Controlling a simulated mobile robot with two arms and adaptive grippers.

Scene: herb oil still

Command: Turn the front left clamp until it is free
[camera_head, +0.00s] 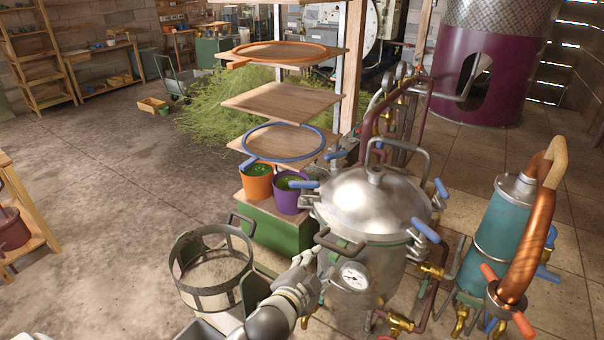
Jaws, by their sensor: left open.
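The still pot (385,270) stands at the right of centre, its domed steel lid (365,205) seated on top. Clamps with blue handles sit around the rim. One blue handle (303,184) sticks out at the left, another (426,231) at the front right, another (441,188) at the right. A dark loop handle (338,245) is at the front. My left gripper (312,262) is open beside the pot's front left side, just below the rim. I cannot tell whether it touches a clamp. My right gripper is not in view.
A round pressure gauge (354,276) is on the pot's front, close to my gripper. A wire-frame basket (210,268) stands left of my arm. Orange (257,184) and purple (288,196) buckets stand behind. Brass valves and a teal condenser (499,235) are at the right.

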